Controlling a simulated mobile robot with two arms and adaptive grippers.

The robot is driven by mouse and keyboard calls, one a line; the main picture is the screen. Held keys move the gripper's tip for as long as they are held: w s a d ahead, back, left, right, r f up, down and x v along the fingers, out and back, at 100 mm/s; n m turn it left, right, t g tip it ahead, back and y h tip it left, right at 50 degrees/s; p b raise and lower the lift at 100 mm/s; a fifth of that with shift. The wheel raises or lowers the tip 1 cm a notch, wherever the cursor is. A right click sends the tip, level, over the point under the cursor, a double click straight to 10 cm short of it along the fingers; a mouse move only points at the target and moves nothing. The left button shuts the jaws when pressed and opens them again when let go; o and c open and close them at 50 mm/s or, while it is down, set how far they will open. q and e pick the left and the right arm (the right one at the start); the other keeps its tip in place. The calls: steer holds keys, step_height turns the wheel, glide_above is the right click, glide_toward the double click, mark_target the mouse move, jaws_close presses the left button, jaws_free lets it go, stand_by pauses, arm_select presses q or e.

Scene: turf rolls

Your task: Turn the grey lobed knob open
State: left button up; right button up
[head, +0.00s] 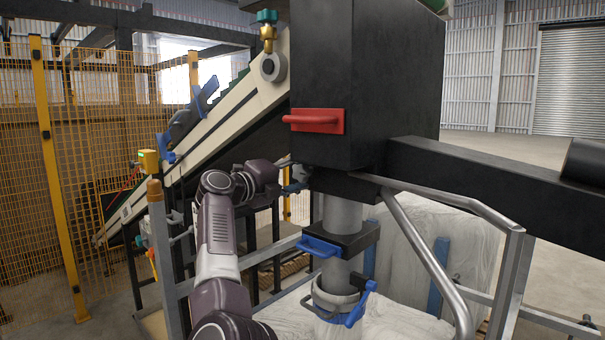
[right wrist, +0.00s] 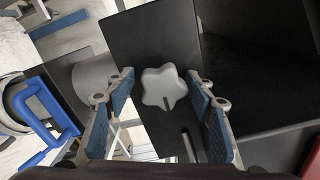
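The grey lobed knob (right wrist: 164,87) is star-shaped and sits on a black face in the right wrist view. My right gripper (right wrist: 161,80) is open, with one blue-padded finger on each side of the knob. A small gap shows at the left finger; the right fingertip is very near a lobe, and I cannot tell if it touches. In the head view my right gripper (head: 297,180) is at the lower left of the black housing (head: 345,85), and the knob is hard to make out there. My left gripper is not in view.
A red handle (head: 315,121) is on the housing above my gripper. Below are a grey pipe (head: 342,215), a blue-handled clamp (head: 320,246) and a blue lever (head: 360,304). A metal railing (head: 430,250) stands at the right. A sloped conveyor (head: 210,130) rises at the left.

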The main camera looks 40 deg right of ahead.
steer(key=shift+r, duration=0.2)
stand_by(0.4)
